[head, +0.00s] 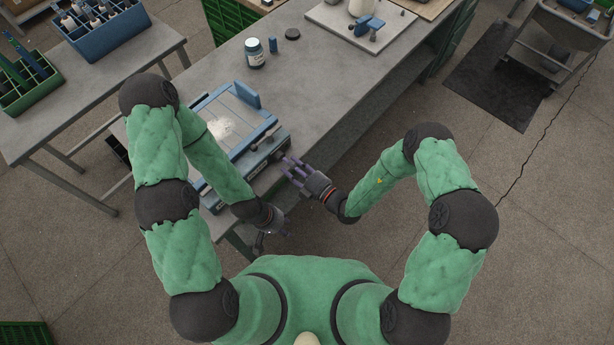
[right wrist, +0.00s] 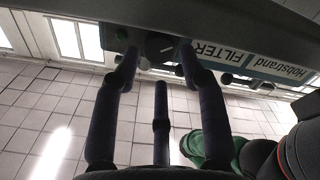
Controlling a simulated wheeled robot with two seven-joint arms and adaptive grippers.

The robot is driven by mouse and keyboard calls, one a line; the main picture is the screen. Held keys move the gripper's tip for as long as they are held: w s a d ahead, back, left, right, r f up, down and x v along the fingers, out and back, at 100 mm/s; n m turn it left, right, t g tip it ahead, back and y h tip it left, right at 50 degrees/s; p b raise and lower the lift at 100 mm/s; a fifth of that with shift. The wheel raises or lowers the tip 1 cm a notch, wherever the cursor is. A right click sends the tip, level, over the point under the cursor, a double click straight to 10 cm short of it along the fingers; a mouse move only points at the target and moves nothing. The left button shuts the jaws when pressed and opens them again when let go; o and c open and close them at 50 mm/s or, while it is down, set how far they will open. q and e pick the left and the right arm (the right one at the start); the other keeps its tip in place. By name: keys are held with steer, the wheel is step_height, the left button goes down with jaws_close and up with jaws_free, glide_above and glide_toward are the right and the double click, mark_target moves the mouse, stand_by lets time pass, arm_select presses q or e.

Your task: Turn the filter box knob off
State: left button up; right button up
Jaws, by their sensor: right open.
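The filter box (head: 222,122) lies on the grey bench, with a blue frame and a pale top. In the right wrist view its front panel (right wrist: 236,62) shows upside down with the label FILTER. A dark round knob (right wrist: 158,46) sits on that panel, with a white mark on it. My right gripper (head: 287,165) is at the box's front right corner. In the right wrist view its open fingertips (right wrist: 160,60) stand on either side of the knob; contact cannot be told. My left gripper (head: 265,238) hangs low in front of the bench; its fingers are not clear.
A jar (head: 254,54), a blue bottle (head: 273,45) and a dark disc (head: 292,34) stand farther back on the bench (head: 330,80). The floor right of the bench is clear near my right arm.

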steer(key=v, duration=0.9)
